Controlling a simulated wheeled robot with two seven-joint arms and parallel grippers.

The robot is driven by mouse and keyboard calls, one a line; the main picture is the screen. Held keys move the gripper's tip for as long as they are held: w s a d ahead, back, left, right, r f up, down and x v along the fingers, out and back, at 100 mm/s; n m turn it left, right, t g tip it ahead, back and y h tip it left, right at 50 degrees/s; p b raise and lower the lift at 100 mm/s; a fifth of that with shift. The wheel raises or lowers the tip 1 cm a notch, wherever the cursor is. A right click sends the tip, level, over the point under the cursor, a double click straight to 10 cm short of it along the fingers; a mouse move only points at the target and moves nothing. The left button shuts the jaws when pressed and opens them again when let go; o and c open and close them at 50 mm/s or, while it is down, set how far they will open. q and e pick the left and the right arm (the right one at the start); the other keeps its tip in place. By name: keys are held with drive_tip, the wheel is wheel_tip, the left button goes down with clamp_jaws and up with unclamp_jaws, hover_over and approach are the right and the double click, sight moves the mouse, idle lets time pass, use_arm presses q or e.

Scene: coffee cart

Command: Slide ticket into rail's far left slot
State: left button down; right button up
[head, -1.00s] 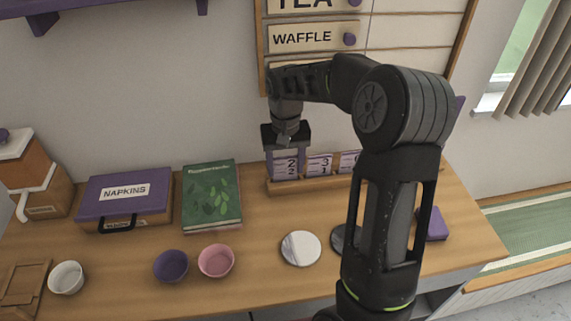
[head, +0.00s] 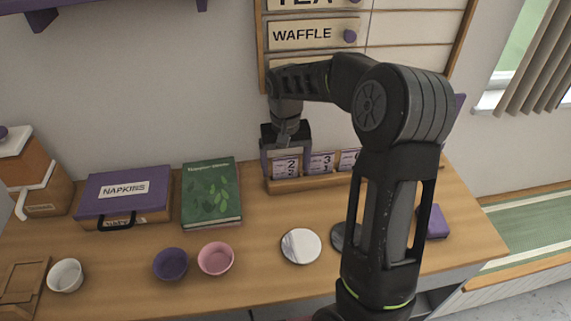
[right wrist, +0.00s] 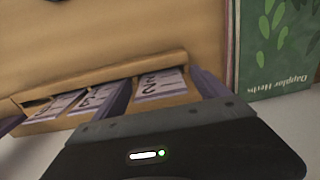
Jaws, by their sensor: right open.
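The wooden ticket rail (head: 330,184) stands at the back of the counter against the wall. A white and purple ticket marked 2 (head: 286,167) stands upright in its far left slot. It also shows in the right wrist view (right wrist: 162,84), seated in the rail. My right gripper (head: 286,156) is open above the rail's left end, with one purple finger on each side of this ticket. Other tickets (head: 321,163) stand in the slots to its right, one partly hidden by my arm. My left gripper is out of view.
A green book (head: 211,192) lies left of the rail, with a purple napkins box (head: 123,197) beyond it. A purple bowl (head: 170,264), a pink bowl (head: 216,258) and a white disc (head: 301,246) are in front. The counter just before the rail is clear.

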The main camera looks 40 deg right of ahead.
drive_tip(key=shift+r+b, duration=0.4)
drive_tip(key=shift+r, duration=3.5)
